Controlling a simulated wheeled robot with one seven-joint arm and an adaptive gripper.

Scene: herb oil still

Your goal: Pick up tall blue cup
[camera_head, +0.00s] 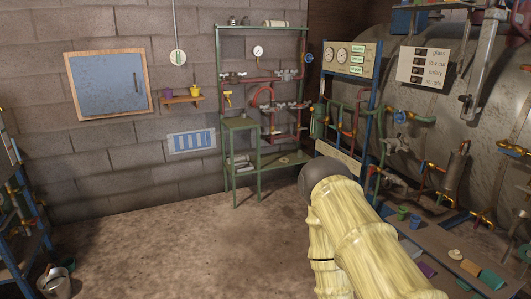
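I cannot pick out a tall blue cup with certainty. On the low bench at the right stand a small green cup (403,212) and, beside it, a darker bluish or teal cup (415,221). Both are too small for me to judge their height. A teal piece (490,278) lies further along the bench; its shape is unclear. My pale yellow arm rises from the bottom, ending in a dark rounded part, and hides part of the floor and the bench's near side. No gripper fingers show.
A wall shelf (184,99) holds a purple cup (169,93) and a yellow pot (194,90). A green pipe rack (262,28) stands at the back. Pipes and a large tank (470,115) crowd the right. A bucket (56,284) stands at the left. The middle floor is clear.

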